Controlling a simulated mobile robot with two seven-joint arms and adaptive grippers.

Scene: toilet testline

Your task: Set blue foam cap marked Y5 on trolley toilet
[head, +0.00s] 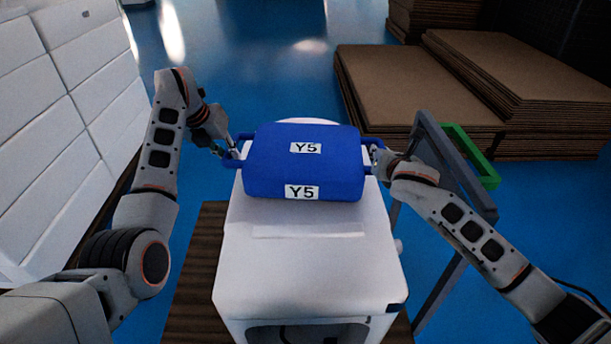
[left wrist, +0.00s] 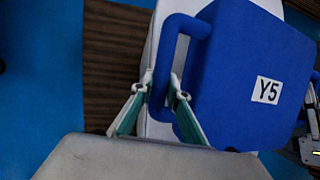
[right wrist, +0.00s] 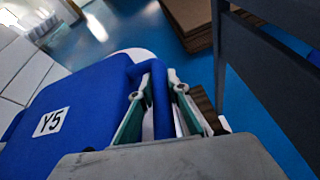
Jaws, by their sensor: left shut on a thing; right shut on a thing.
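The blue foam cap (head: 304,170) bears two white Y5 labels and has a loop handle on each side. In the head view it is over the far part of the white trolley toilet (head: 300,265). I cannot tell whether it touches the toilet. My left gripper (head: 233,155) is shut on the cap's left handle, which shows between the fingers in the left wrist view (left wrist: 165,88). My right gripper (head: 376,158) is shut on the right handle, also between the fingers in the right wrist view (right wrist: 158,90). The cap hides the toilet surface beneath it.
A grey frame (head: 455,165) with a green bar (head: 470,155) stands close to the right of the toilet. Stacks of brown cardboard (head: 520,85) lie behind at right. White boxes (head: 60,110) are stacked at left. Blue floor (head: 270,60) is clear behind the toilet.

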